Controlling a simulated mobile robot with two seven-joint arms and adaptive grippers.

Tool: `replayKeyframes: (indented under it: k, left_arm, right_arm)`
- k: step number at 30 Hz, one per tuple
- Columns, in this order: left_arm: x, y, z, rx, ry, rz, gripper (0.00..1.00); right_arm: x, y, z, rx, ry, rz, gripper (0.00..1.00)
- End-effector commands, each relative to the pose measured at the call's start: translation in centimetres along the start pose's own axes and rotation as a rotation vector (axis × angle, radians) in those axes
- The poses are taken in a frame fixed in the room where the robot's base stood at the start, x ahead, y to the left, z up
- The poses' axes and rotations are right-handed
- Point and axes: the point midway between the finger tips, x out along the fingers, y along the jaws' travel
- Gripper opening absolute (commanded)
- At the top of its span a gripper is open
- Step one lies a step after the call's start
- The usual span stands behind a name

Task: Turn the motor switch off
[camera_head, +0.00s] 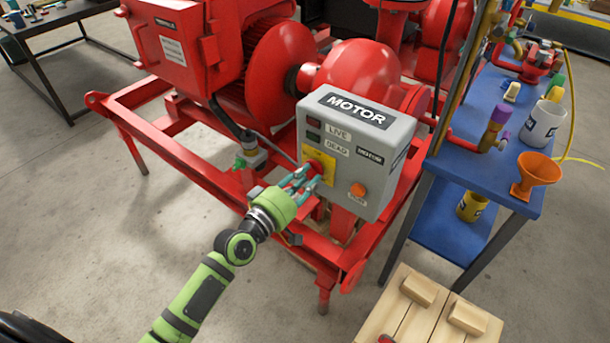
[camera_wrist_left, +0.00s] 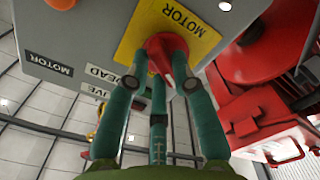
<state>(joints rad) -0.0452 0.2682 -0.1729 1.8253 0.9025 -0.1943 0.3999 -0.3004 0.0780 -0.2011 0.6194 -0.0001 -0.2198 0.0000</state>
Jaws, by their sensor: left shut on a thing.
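The grey motor control box (camera_head: 338,148) is mounted on the red pump skid and carries a MOTOR label. Its red rotary switch (camera_head: 318,168) sits on a yellow plate (camera_head: 321,158) at the lower left of the box front. My left gripper (camera_head: 305,178) has its teal fingers at the switch. In the left wrist view, the fingers (camera_wrist_left: 162,85) are closed around the red switch (camera_wrist_left: 166,48) in front of the yellow plate (camera_wrist_left: 185,22). The fingers partly hide the switch, so I cannot tell its exact position. My right gripper is not in view.
An orange button (camera_head: 358,190) is on the lower right of the box. A blue bench (camera_head: 480,160) with a funnel (camera_head: 534,174) and a mug (camera_head: 542,124) stands at the right. A wooden crate (camera_head: 385,312) is at the bottom right. Red skid rails (camera_head: 165,150) run below the box.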

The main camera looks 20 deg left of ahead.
Motion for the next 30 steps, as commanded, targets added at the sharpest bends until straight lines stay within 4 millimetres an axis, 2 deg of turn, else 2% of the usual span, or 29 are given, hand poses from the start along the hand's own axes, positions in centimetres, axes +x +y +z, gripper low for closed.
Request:
replayKeyframes:
  k: [15,30]
  left_arm:
    - [0.00,0.11,-0.25,-0.417,0.000,0.000,0.00]
    - [0.01,0.10,-0.33,-0.552,0.001,0.001,0.00]
  right_arm:
    - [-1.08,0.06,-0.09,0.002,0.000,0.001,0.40]
    - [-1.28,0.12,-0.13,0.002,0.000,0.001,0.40]
